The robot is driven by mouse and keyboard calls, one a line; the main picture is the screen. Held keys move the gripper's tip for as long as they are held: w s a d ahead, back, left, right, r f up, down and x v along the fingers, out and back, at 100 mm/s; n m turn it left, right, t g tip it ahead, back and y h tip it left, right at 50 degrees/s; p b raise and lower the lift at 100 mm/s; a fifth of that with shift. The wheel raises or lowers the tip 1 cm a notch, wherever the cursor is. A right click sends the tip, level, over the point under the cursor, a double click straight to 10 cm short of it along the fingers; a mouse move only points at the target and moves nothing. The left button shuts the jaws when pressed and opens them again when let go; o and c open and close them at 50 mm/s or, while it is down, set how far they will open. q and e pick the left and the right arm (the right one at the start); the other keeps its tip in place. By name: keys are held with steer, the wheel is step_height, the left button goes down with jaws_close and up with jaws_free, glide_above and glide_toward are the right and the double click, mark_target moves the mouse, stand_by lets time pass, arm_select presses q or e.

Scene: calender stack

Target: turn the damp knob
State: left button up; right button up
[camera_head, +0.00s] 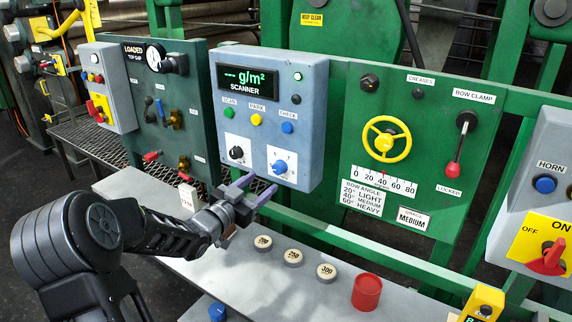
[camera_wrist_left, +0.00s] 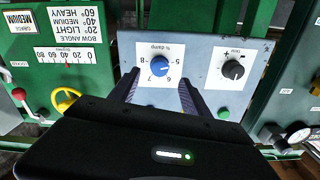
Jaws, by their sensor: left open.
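The damp knob is a blue knob (camera_head: 280,167) on a white dial plate, low on the right of the grey-blue scanner box (camera_head: 312,120). In the left wrist view, which is upside down, the blue knob (camera_wrist_left: 160,66) sits under a "% damp" label, its dial numbered about 5 to 8. My left gripper (camera_head: 262,181) is open, its two fingers pointing at the box just below and left of the knob in the head view. In the left wrist view the open fingers (camera_wrist_left: 158,78) flank the knob from the near side; contact cannot be told. My right gripper is not in view.
A black knob (camera_head: 236,153) sits left of the blue one. A green panel (camera_head: 350,140) with a yellow handwheel (camera_head: 384,144) stands to the right. Below, a grey shelf (camera_head: 310,299) holds round labelled discs (camera_head: 293,257) and a red cylinder (camera_head: 367,292).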

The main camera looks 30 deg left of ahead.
mark_target(276, 170)
arm_select(q)
steer(key=shift+w+a+r+p, duration=0.1)
steer(key=shift+w+p, duration=0.45)
steer(key=shift+w, duration=3.2)
steer(key=shift+c, duration=0.2)
jaws_close()
